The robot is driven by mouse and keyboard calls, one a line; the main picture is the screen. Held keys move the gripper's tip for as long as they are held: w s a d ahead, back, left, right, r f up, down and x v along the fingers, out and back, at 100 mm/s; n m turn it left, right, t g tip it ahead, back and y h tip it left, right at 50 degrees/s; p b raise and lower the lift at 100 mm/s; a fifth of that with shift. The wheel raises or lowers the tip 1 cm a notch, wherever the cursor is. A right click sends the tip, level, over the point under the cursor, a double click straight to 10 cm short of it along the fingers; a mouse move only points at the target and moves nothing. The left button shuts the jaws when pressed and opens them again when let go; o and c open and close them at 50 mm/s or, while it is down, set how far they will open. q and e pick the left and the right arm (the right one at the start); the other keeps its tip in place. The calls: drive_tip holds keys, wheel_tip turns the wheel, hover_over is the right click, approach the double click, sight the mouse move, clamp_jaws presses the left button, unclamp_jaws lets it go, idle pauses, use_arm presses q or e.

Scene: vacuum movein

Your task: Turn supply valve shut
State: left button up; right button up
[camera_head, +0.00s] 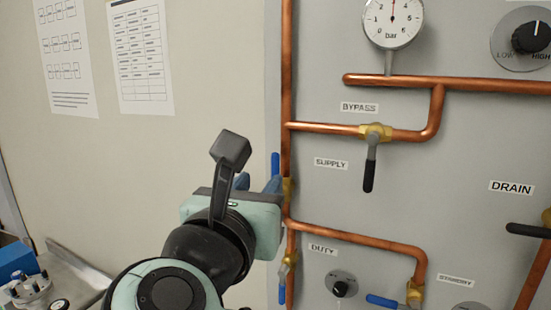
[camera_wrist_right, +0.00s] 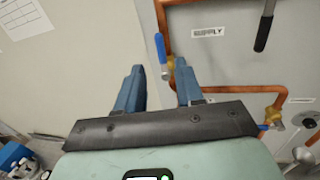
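The supply valve has a blue lever (camera_head: 275,163) that points up, alongside the vertical copper pipe. Its brass body (camera_head: 288,190) sits on that pipe, below and left of the SUPPLY label (camera_head: 331,163). My right gripper (camera_head: 258,181) is in front of the valve and partly hides it in the head view. In the right wrist view my right gripper (camera_wrist_right: 159,65) is open, with its two blue fingers apart and nothing held. The blue lever (camera_wrist_right: 160,47) shows between and just beyond the fingertips there; contact is not visible. My left gripper is not in view.
The bypass valve (camera_head: 370,170) has a black lever hanging down. A drain lever (camera_head: 528,230) is at the right. Duty (camera_head: 283,290) and standby (camera_head: 382,300) levers are lower. A gauge (camera_head: 393,18) is above.

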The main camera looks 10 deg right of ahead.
sight(274, 164)
drive_tip(key=p+x, duration=0.2)
drive_tip(key=x, duration=0.8)
drive_tip(key=shift+w+d, duration=0.1)
drive_tip(key=shift+w, duration=0.3)
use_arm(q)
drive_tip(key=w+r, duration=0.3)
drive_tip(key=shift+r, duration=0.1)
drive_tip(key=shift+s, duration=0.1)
use_arm(e)
drive_tip(key=shift+s, duration=0.1)
clamp_jaws()
